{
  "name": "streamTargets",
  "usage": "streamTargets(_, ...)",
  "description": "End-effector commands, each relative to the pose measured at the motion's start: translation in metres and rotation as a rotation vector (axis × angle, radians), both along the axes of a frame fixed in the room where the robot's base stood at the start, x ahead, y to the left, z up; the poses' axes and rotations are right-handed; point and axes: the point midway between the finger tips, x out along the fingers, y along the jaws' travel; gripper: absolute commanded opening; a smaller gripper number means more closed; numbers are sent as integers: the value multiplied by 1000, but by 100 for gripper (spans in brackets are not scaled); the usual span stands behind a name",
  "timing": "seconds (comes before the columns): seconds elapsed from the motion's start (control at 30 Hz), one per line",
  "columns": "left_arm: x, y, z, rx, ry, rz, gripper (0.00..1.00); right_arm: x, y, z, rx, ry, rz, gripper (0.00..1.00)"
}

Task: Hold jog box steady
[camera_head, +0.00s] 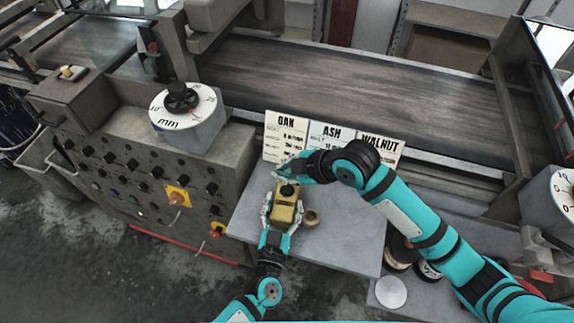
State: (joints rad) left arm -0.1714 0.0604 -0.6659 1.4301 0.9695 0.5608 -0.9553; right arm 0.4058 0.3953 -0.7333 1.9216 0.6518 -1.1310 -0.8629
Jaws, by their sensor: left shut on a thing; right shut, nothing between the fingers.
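The jog box (286,211) is a small yellow box with a dark round top part (287,190). It is over the grey shelf (349,234) in front of the conveyor. My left gripper (281,217) comes from below, with its fingers on both sides of the box, and is shut on it. My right gripper (286,172) reaches in from the right, shut and empty, at the far end of the box beside the dark top part. I cannot tell whether it touches that part. The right arm hides part of the shelf.
Cards reading OAK (285,137), ASH (328,139) and WALNUT (380,147) stand behind the box. A small brown ring (312,217) lies right of it. A control panel (135,165) with knobs stands at left. The conveyor belt (340,88) runs behind, empty.

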Motion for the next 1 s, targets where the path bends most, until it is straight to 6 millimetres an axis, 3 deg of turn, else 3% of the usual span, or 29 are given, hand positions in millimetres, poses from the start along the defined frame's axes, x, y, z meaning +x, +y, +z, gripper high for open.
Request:
streamTargets(0.03,0,0,-1,-1,2,0,64,0,0,0,0,0,0,0)
streamTargets(0.23,0,0,0,0,1,0,89,0,0,0,0,0,0,0)
streamTargets(0.57,-3,1,0,0,1,0,89,0,0,0,0,0,0,0)
streamTargets(0.77,-32,7,-2,0,5,0,89,0,0,0,0,0,0,0)
streamTargets(1.0,-82,18,-1,1,4,0,89,0,0,0,0,0,0,0)
